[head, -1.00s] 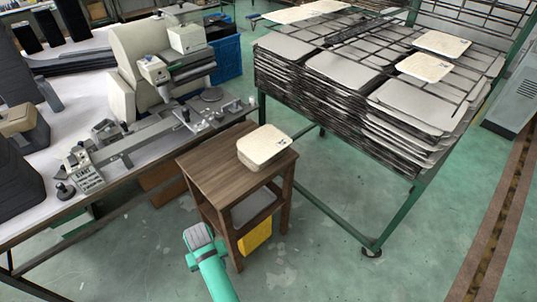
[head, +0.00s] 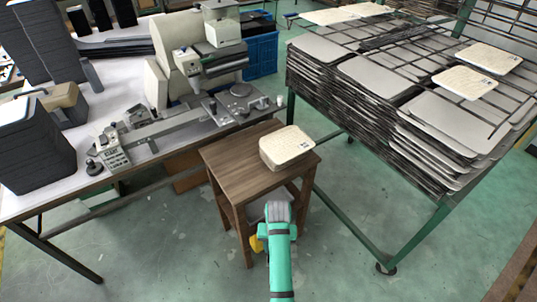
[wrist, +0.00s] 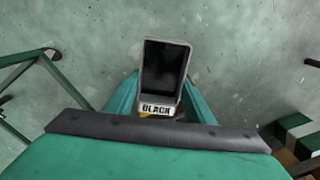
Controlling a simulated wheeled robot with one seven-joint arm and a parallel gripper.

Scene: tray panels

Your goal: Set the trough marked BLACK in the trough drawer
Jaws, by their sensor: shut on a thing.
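The trough marked BLACK (wrist: 165,65) shows in the wrist view as a grey-rimmed, dark-bottomed open box with a white label reading BLACK at its near end. My gripper (wrist: 160,100) is shut on it, with a teal finger on each side. The floor shows behind it. In the head view my teal arm (head: 281,260) reaches up in front of the wooden stand; the fingers and the trough cannot be made out there. I cannot pick out a trough drawer in either view.
A wooden stand (head: 233,169) carries a pale stack (head: 289,145); something yellow (head: 257,243) shows low beside it. A bench with a machine (head: 190,75) is at left. A green-framed rack of panels (head: 384,88) is at right. Floor at lower right is open.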

